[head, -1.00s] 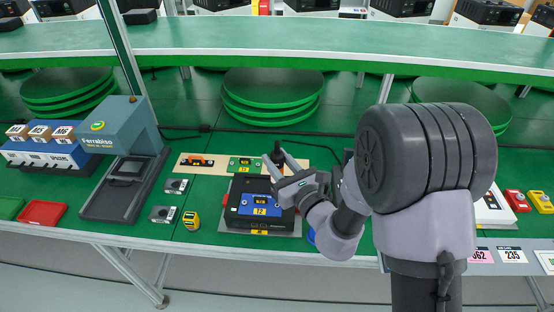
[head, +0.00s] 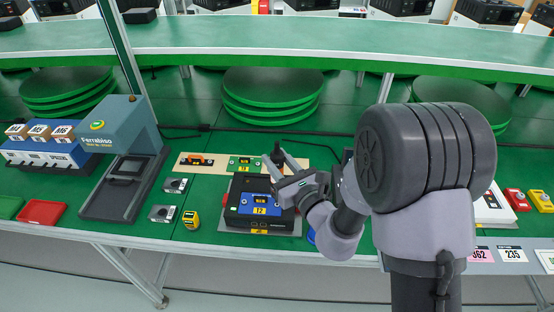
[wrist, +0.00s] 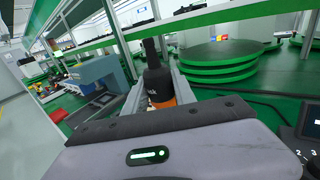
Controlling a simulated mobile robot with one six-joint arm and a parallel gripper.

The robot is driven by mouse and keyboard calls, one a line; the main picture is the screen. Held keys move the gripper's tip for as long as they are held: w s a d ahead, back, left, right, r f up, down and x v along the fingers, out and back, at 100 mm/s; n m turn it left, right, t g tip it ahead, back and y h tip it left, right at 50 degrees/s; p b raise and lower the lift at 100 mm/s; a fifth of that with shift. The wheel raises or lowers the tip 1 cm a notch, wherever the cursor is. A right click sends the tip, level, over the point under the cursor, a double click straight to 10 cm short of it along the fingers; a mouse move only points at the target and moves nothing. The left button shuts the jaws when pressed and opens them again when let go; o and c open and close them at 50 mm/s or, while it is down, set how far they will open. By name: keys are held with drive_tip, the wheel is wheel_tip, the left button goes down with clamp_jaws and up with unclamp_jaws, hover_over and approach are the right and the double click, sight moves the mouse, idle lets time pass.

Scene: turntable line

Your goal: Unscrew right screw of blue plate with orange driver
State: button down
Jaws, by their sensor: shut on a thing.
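The blue plate (head: 244,208), with a yellow label, lies on top of a black box-shaped device (head: 234,190). My gripper (head: 279,164) is at the plate's right side and shut on the driver. The driver's dark upper end (head: 277,151) stands roughly upright between the fingers. In the wrist view, the driver (wrist: 157,85) shows a black body with an orange part below, held between both fingers. Its lower end and tip are hidden by my gripper. The plate's right screw is hidden or too small to make out, so I cannot tell whether the tip touches it.
A wooden board (head: 217,170) with an orange-handled item and a green plate lies behind the device. A grey-blue Ferrabiso machine (head: 122,130), small metal blocks and a yellow tool (head: 191,219) are to the left. Round green turntables (head: 270,95) stand behind.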

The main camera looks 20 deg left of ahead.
sight(278, 142)
drive_tip(key=shift+f, duration=0.25)
idle(0.7)
drive_tip(key=shift+r, duration=0.25)
idle(1.2)
wheel_tip(278, 142, up, 6)
drive_tip(key=p, duration=0.5)
drive_tip(key=shift+r+p, duration=0.2)
drive_tip(key=shift+p, duration=0.2)
drive_tip(key=shift+f, duration=0.15)
drive_tip(key=shift+w, duration=0.1)
